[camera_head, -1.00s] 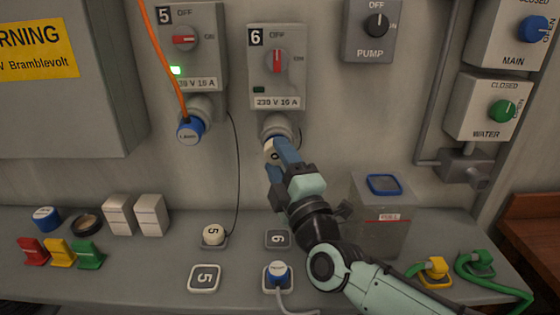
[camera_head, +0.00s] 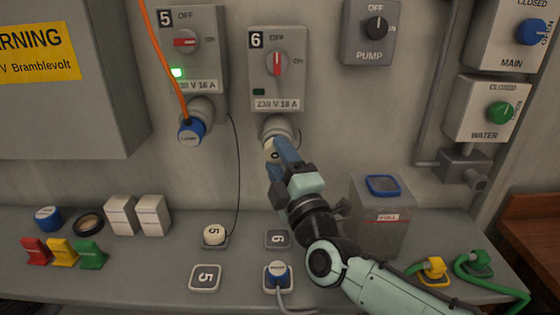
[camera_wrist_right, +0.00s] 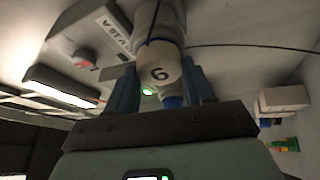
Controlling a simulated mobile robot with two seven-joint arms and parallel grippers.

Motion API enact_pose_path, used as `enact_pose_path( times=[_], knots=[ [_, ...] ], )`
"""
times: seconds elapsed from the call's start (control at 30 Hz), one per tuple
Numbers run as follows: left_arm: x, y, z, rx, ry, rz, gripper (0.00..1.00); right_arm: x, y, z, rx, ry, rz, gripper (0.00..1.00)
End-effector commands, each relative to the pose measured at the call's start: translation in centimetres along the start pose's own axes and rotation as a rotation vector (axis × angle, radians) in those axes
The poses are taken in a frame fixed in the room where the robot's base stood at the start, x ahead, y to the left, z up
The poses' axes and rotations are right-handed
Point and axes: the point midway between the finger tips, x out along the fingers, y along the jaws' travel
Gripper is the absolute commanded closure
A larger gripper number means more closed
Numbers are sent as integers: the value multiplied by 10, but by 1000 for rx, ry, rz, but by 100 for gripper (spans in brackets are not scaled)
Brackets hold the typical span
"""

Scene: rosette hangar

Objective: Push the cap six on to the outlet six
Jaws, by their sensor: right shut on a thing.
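Outlet six (camera_head: 279,130) is a grey round socket on the wall below the box marked 6 (camera_head: 277,68). My right gripper (camera_head: 276,162) is at the outlet's mouth, shut on cap six (camera_wrist_right: 160,69), a cream round cap with a 6 on its face. In the right wrist view the cap lies between the blue fingers (camera_wrist_right: 164,88), against the end of the outlet. Whether it is fully seated I cannot tell. In the head view the fingers hide most of the cap. My left gripper is not in view.
Outlet five at left holds a blue plug (camera_head: 190,132) with an orange cable. On the shelf are cap five (camera_head: 214,234), a blue plug (camera_head: 278,271) below the gripper, a grey bin (camera_head: 381,225) at right, and white boxes (camera_head: 153,215). A thin cord hangs beside outlet six.

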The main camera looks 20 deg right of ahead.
Motion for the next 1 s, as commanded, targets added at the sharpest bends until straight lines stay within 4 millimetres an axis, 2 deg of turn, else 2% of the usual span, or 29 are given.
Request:
enact_pose_path(
  times=[0.23,0.27,0.33,0.67,0.8,0.87,1.0],
  knots=[
    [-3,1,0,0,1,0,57,5,1,2,-1,0,1,74],
    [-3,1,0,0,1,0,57,5,1,2,-1,0,1,41],
    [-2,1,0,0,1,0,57,4,0,2,-1,0,1,18],
    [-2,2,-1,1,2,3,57,4,0,2,-1,0,0,18],
    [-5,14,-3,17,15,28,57,4,0,2,-1,0,0,18],
    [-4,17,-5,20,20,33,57,-5,1,2,-4,0,1,18],
    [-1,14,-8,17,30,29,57,-37,1,2,-6,0,2,18]
  ],
)
